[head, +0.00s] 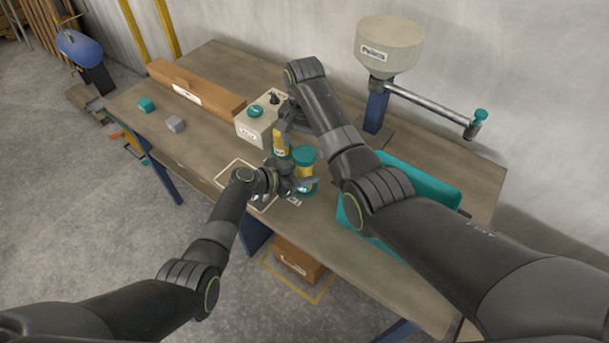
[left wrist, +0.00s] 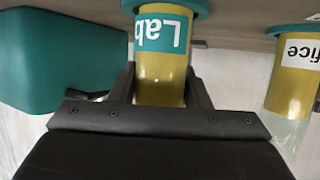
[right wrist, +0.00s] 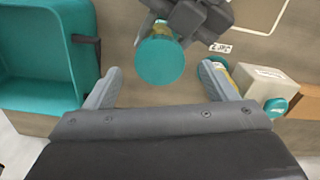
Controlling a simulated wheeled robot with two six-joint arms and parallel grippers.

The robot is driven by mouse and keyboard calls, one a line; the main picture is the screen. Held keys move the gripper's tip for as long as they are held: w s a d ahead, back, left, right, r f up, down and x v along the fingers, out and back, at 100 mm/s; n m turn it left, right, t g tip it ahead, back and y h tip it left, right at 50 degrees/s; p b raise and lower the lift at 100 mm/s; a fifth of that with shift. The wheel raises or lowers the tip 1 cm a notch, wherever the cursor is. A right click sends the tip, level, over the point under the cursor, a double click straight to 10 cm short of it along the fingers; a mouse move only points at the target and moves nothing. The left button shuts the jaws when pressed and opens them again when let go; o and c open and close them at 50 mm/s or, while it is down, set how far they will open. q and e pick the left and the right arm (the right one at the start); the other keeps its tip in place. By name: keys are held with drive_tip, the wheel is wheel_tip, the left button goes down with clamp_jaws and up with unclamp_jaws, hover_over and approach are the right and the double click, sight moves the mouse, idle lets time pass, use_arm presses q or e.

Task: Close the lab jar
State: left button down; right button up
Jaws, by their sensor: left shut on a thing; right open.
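The lab jar (head: 307,172) stands upright on the bench, with yellow contents and a teal label reading "Lab" in the left wrist view (left wrist: 163,45). A teal lid (head: 303,155) covers its top; from above it is a teal disc in the right wrist view (right wrist: 160,62). I cannot tell whether it is tight. My left gripper (head: 300,186) is shut on the jar's side, one finger on each side in the left wrist view (left wrist: 160,88). My right gripper (head: 284,128) is open and empty behind the jar; its fingers show apart in the right wrist view (right wrist: 160,78).
A second yellow jar (head: 281,142), labelled office in the left wrist view (left wrist: 300,52), stands close behind the lab jar. A beige box (head: 249,127) with a teal knob is beyond it. A teal bin (head: 432,180) lies right, partly behind my right arm. The bench's left part is mostly clear.

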wheel_tip(320, 180, up, 9)
idle(0.3)
use_arm(q)
drive_tip(key=c, duration=0.7)
unclamp_jaws()
drive_tip(key=shift+s+a+r, duration=0.15)
drive_tip(key=shift+s+a, duration=0.05)
drive_tip(key=shift+a, duration=0.2)
drive_tip(key=b+v, duration=0.1)
drive_tip(key=v, duration=1.5)
drive_tip(key=shift+s, duration=0.15)
use_arm(e)
drive_tip(key=shift+f, duration=0.6)
